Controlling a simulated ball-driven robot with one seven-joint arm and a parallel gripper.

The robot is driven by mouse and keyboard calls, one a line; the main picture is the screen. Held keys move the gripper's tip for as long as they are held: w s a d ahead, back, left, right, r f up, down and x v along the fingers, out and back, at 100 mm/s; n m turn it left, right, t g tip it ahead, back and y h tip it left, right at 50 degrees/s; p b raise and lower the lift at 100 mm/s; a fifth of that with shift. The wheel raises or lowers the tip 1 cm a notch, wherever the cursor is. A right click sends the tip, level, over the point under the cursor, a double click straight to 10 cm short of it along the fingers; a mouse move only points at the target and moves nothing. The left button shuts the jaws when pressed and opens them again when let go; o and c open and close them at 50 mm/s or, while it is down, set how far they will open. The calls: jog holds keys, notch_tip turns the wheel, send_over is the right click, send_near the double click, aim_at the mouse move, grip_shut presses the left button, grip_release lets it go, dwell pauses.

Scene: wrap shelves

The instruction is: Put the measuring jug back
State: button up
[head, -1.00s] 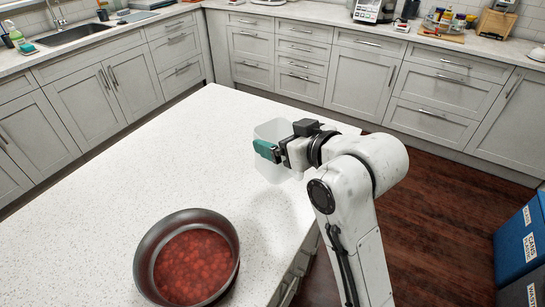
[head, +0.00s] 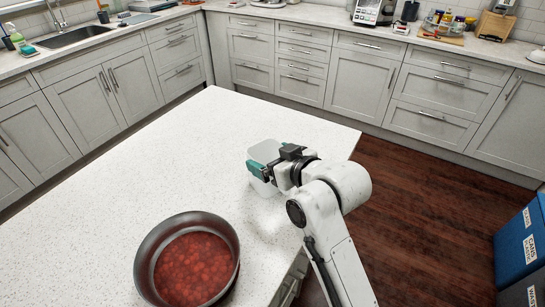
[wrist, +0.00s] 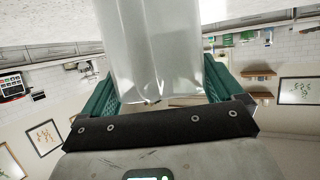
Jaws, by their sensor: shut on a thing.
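The measuring jug (head: 265,152) is a pale translucent vessel over the white island top, right of the pot in the head view. My gripper (head: 258,171) has teal fingers and is shut on the jug. In the wrist view the clear jug (wrist: 152,45) stands between the teal fingers (wrist: 160,95).
A dark pot (head: 150,248) of red contents stands on the island top (head: 150,160), at its near side. Much of the island top is clear. Cabinets and counters line the back. A blue box (head: 518,247) is at right.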

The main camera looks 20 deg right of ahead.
jog(key=o, duration=1.5)
jog(key=shift+f, duration=0.15)
jog(key=shift+c, duration=0.2)
jog(key=shift+r, duration=0.2)
jog(key=v, duration=1.2)
